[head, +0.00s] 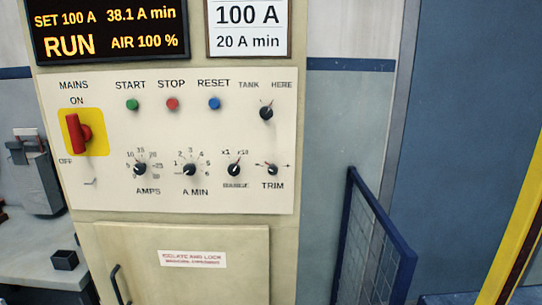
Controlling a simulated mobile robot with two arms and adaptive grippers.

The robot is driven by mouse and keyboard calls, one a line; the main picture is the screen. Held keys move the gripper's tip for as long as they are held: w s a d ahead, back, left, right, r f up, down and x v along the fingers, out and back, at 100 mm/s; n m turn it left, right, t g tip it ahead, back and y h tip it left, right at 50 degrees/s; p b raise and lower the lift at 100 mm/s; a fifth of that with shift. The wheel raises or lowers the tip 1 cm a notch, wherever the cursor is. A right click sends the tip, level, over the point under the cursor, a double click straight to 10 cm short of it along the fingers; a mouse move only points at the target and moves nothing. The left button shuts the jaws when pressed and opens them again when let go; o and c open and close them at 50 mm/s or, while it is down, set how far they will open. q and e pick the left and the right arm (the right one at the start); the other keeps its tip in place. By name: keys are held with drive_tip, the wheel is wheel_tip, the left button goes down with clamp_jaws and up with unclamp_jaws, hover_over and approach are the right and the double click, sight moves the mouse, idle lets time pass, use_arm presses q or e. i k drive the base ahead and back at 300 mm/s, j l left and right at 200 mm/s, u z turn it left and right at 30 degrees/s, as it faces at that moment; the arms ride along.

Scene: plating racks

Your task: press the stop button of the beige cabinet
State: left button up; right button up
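The beige cabinet (84,234) stands upright in the left and middle of the head view. Its white control panel (210,195) faces me. The red stop button (172,104) sits in the panel's upper middle, under the word STOP. The green start button (132,104) is to its left and the blue reset button (214,103) to its right. A display (110,30) above reads RUN, SET 100 A, 38.1 A min and AIR 100 %. Neither of my grippers is in view, and nothing covers the stop button.
A red mains switch (78,133) on a yellow plate and several black knobs (140,169) share the panel. A cabinet door with a black handle (119,284) is below. A blue mesh barrier (372,240) stands at the right. A bench (50,262) is at the left.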

sight(172, 103)
drive_tip(key=i+j+u, duration=0.1)
drive_tip(key=j+u, duration=0.25)
drive_tip(key=i+j+u, duration=0.1)
drive_tip(key=j+u, duration=0.2)
drive_tip(key=i+j+u, duration=0.2)
drive_tip(key=j+u, duration=0.15)
